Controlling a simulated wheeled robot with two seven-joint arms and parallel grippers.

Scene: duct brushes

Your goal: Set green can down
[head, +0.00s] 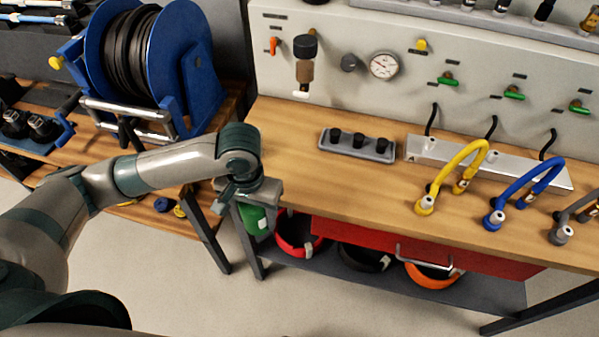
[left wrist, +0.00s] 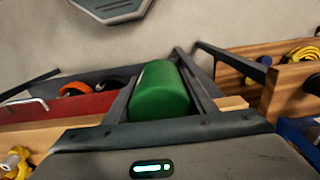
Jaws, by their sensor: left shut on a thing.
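The green can (head: 256,219) shows below my left gripper (head: 254,203) in the head view, at the front left corner of the wooden workbench (head: 290,150). In the left wrist view the green can (left wrist: 160,92) lies between the two dark fingers of the left gripper (left wrist: 158,72), which is shut on it. The can appears held in the air in front of the bench edge; its exact gap to the bench cannot be told. The hand hides part of the can in the head view. My right gripper is not in view.
A grey tray (head: 338,153) with black fittings and a metal plate (head: 405,150) with yellow and blue hoses sit on the bench. Its left top is bare. A blue hose reel (head: 200,85) stands left.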

